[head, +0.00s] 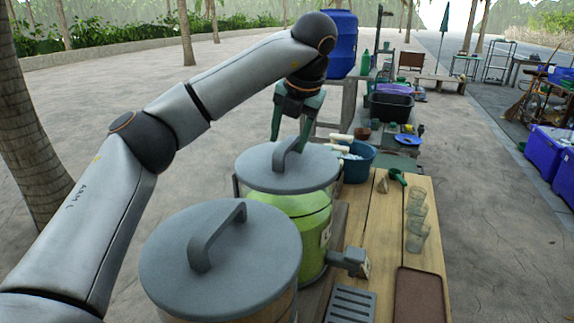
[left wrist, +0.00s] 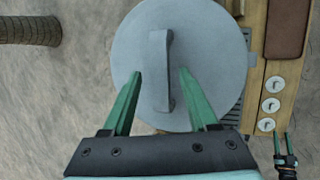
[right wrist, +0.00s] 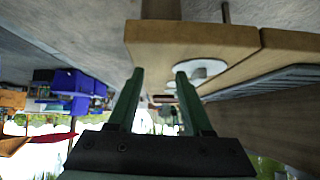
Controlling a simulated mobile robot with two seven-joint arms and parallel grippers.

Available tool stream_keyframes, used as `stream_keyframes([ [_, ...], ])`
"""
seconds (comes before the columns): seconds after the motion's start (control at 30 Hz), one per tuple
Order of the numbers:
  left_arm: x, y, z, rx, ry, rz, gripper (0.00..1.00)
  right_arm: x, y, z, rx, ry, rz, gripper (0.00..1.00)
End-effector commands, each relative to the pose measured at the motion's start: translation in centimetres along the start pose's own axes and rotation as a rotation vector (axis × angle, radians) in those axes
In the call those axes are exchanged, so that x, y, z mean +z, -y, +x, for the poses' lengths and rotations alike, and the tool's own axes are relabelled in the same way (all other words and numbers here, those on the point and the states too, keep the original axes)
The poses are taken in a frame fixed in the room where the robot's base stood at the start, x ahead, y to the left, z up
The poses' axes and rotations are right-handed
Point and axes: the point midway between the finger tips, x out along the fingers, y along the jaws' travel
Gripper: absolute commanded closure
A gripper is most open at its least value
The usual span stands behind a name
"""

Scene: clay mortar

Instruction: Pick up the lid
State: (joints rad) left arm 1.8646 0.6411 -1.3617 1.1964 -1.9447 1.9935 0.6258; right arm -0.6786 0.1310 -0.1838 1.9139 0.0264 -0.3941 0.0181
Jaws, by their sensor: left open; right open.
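In the head view, one round grey lid (head: 258,168) with an arched handle sits on the far, green-filled jar (head: 308,220). A second grey lid (head: 250,265) covers the nearer jar at lower left. My left gripper (head: 290,138) is open and points down; its tips overlap the far lid's handle in this view. In the left wrist view, my left gripper (left wrist: 160,71) has its fingers either side of the handle of a grey lid (left wrist: 200,45), with gaps; contact is not visible. My right gripper (right wrist: 157,73) is open and empty near the table.
The wooden table (head: 362,225) holds glasses (head: 417,215), a brown tray (head: 419,298), a slotted grate (head: 350,305) and a blue bucket (head: 357,165). The far jar's spigot (head: 348,260) sticks out to the right. Paving left of the jars is clear.

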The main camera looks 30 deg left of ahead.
Motion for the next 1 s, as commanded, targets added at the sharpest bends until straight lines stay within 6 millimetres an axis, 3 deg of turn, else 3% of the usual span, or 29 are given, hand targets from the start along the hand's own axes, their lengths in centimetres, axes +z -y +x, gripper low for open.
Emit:
stream_keyframes([
  [0.23,0.03,0.01,0.07,-0.001,0.002,0.0,0.43,0.01,0.0,0.0,0.0,0.0,0.0,0.5],
  [0.73,0.02,0.01,0.06,-0.001,0.001,0.0,0.99,0.01,0.01,-0.01,0.0,0.0,0.0,0.5],
  [1.0,0.02,0.01,0.06,-0.001,0.001,0.0,1.0,0.01,0.02,-0.01,0.0,0.0,0.0,0.5],
])
